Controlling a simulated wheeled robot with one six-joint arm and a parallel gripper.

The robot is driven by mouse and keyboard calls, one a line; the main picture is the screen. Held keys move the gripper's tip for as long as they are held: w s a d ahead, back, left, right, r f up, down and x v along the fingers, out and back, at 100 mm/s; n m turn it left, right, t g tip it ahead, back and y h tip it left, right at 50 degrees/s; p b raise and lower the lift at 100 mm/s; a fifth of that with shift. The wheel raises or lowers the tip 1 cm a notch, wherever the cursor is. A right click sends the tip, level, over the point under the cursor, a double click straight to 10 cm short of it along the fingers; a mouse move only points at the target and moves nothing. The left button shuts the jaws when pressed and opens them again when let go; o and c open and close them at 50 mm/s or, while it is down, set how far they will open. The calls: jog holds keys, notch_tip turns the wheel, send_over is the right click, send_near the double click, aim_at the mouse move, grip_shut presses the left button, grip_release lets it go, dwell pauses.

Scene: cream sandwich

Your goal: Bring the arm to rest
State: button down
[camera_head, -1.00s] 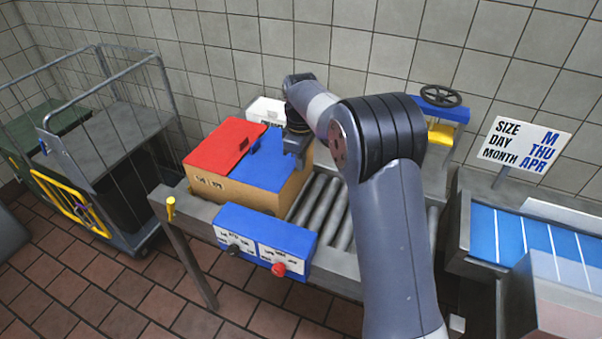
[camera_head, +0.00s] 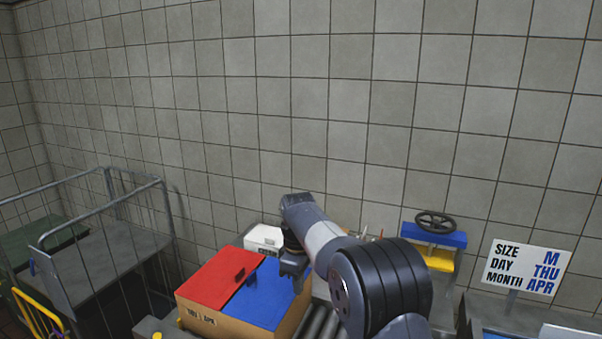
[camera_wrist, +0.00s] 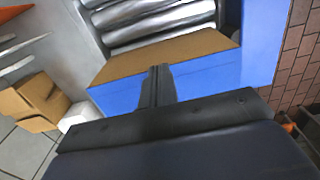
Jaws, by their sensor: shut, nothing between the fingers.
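My arm rises from the bottom of the head view, and its end with my gripper (camera_head: 291,268) hangs over the right part of a cardboard box (camera_head: 237,325). The box has a red panel (camera_head: 215,277) and a blue panel (camera_head: 263,296) on top. In the wrist view, my gripper (camera_wrist: 158,72) is shut and empty, with its fingers in front of the blue panel (camera_wrist: 205,75). I cannot tell whether the fingertips touch the box.
Metal rollers (camera_head: 322,322) lie right of the box. A yellow-and-blue stand with a handwheel (camera_head: 435,222) and a sign (camera_head: 526,267) stand further right. A wire-sided cart (camera_head: 105,255) is at the left. The tiled wall is behind.

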notch_tip(320, 180, down, 9)
jog(key=d, duration=0.1)
jog(key=shift+s+d, duration=0.35)
jog(key=shift+d, duration=0.05)
